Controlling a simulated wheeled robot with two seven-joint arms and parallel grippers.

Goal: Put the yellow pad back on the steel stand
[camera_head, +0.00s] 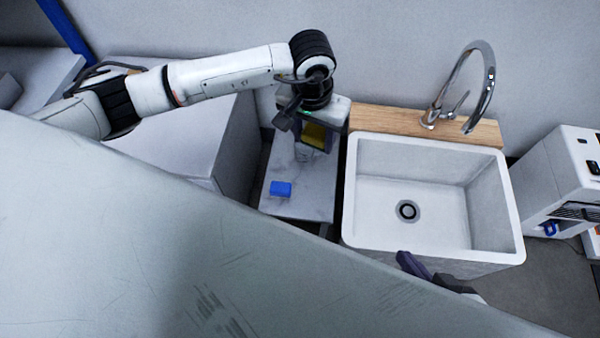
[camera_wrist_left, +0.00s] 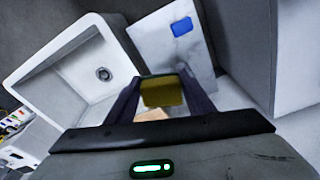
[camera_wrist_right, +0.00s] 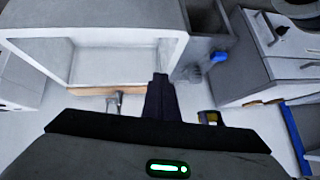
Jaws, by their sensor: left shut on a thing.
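The yellow pad (camera_head: 313,135) is gripped between the fingers of my left gripper (camera_head: 308,140), above the far part of a narrow marble-topped table. In the left wrist view the pad (camera_wrist_left: 163,92) sits between the two dark fingertips. It also shows in the right wrist view (camera_wrist_right: 209,117). A small pale object under the pad is mostly hidden; I cannot tell whether it is the steel stand. My right gripper (camera_head: 412,264) is by the sink's front edge, partly hidden; its fingers (camera_wrist_right: 161,95) are together in the right wrist view, with nothing visible between them.
A blue block (camera_head: 281,189) lies on the marble-topped table (camera_head: 310,200). Right of it stands a white sink (camera_head: 350,200) with a wooden ledge (camera_head: 380,117) and a tall chrome faucet (camera_head: 484,85). A white machine (camera_head: 560,170) stands far right. A large pale surface covers the lower left.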

